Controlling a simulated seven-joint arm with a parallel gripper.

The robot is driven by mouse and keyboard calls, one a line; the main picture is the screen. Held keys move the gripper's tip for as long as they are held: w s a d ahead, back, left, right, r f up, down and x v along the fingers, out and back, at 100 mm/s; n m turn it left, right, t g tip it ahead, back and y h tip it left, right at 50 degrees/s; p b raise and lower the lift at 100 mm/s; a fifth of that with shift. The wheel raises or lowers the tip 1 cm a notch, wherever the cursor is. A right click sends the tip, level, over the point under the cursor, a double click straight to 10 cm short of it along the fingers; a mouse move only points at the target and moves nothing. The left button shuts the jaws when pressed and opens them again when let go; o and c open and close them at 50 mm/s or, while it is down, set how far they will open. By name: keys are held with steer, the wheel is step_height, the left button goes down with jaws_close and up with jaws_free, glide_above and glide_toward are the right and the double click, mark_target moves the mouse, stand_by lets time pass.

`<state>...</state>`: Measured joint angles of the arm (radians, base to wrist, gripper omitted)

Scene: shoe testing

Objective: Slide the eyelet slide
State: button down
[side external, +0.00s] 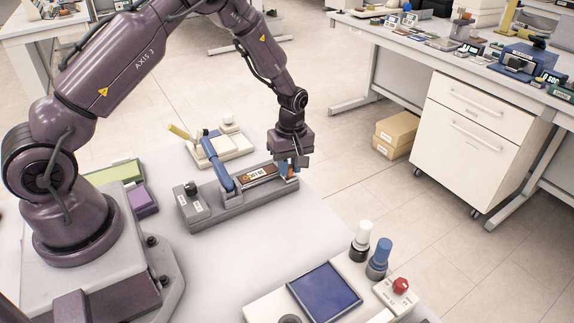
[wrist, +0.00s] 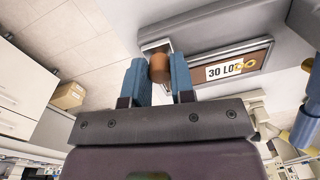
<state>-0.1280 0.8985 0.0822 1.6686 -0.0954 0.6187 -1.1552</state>
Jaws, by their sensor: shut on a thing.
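The eyelet slide device is a long grey block (side external: 208,212) on the white table, with a brown plate bearing a white label (side external: 257,178) in its top. In the wrist view the plate (wrist: 255,63) shows the label "30 LO" and gold rings. My gripper (side external: 288,168) is over the right end of the block, pointing down. In the wrist view its blue fingers (wrist: 158,75) are shut on a brown round knob (wrist: 160,68) at the plate's end. The fingers partly hide the knob, and the gripper covers that end in the side view.
A blue lever (side external: 217,160) stands over the block's left part, with a black knob (side external: 191,188) beside it. A cream device (side external: 226,147) is behind. A blue pad (side external: 324,291), bottles (side external: 379,258) and a red button (side external: 401,285) are in front.

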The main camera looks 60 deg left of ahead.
steer(key=c, duration=1)
jaws_free()
steer(key=shift+w, duration=0.25)
step_height(320, 180, up, 13)
steer(key=shift+w, duration=0.15)
steer(key=s+d+r+m+t, duration=0.2)
steer(key=s+r+m, duration=0.3)
steer(key=s, duration=0.2)
steer(key=s+d+r+m+t, duration=0.2)
steer(key=s+r+m, duration=0.3)
steer(key=s, duration=0.3)
steer(key=s+d+r+m+t, duration=0.2)
steer(key=s+d+r+m, duration=0.2)
steer(key=s+r+m, duration=0.2)
steer(key=shift+s+d+r, duration=0.1)
steer(key=shift+s+r, duration=0.2)
steer(key=shift+s, duration=0.35)
steer(key=shift+s+d+r, duration=0.1)
steer(key=shift+s+r, duration=0.2)
steer(key=shift+s, duration=0.3)
